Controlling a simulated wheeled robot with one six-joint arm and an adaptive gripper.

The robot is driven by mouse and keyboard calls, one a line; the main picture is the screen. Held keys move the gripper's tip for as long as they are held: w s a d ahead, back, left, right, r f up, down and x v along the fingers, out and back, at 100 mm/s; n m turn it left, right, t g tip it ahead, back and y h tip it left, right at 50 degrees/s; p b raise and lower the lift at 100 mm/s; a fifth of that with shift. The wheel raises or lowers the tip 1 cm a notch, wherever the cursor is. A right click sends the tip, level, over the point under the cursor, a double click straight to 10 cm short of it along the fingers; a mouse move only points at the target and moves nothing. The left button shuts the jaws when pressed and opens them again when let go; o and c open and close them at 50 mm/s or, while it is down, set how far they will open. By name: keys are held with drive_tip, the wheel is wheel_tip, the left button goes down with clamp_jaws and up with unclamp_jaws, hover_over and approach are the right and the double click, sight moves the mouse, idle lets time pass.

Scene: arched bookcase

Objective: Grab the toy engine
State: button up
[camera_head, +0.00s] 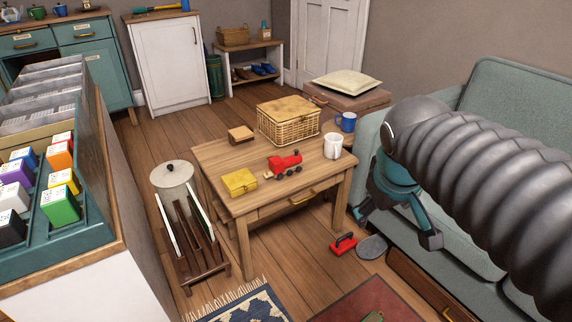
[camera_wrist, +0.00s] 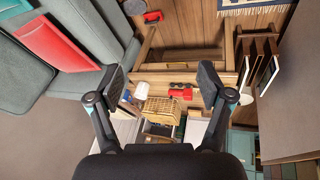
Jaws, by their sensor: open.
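The red toy engine (camera_head: 284,163) with dark wheels stands on the wooden table (camera_head: 228,200), between a yellow box and a white mug. In the wrist view the engine (camera_wrist: 181,92) shows small and far off, between the fingers and nearer the right one. My gripper (camera_head: 398,228) is open and empty, right of the table, in front of the sofa and well apart from the engine. Its two spread fingers (camera_wrist: 161,86) also show in the wrist view.
Near the engine are the yellow box (camera_head: 239,182), white mug (camera_head: 333,146), wicker basket (camera_head: 288,122) and a small wooden block (camera_head: 241,134). A blue mug (camera_head: 346,122) stands behind. The sofa (camera_head: 500,105) is at right. A red-handled object (camera_head: 343,244) lies on the floor. A rack (camera_head: 192,250) stands left.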

drive_tip(key=w+a+f+n+h, duration=0.1)
drive_tip(key=w+a+n+h, duration=0.3)
drive_tip(key=w, duration=0.9)
drive_tip(key=w+a+n+h, duration=0.1)
drive_tip(key=w+a+n, duration=0.55)
drive_tip(key=w, duration=0.75)
drive_tip(key=w+a+f+n+t+h, duration=0.1)
drive_tip(key=w+a+f+n+h, duration=0.2)
drive_tip(key=w+a+f+n, duration=0.45)
drive_tip(key=n+t+h, duration=0.2)
approach(278, 159)
drive_tip(key=shift+b+v, duration=0.35)
drive_tip(key=shift+v, duration=0.75)
drive_tip(key=shift+w+a+n, duration=0.1)
drive_tip(key=shift+w+n, duration=0.15)
drive_tip(key=shift+n, duration=0.05)
drive_tip(key=shift+w+d+f, duration=0.2)
drive_tip(key=shift+w+d, duration=0.05)
drive_tip(key=shift+d, duration=0.05)
drive_tip(key=x, duration=0.7)
drive_tip(key=shift+w+d+f, duration=0.1)
drive_tip(key=shift+d, duration=0.1)
drive_tip(key=shift+s+x, duration=0.2)
drive_tip(key=shift+x, duration=2.4)
drive_tip(key=shift+d+f, duration=0.1)
drive_tip(key=c, duration=1.3)
drive_tip(key=shift+c, duration=0.8)
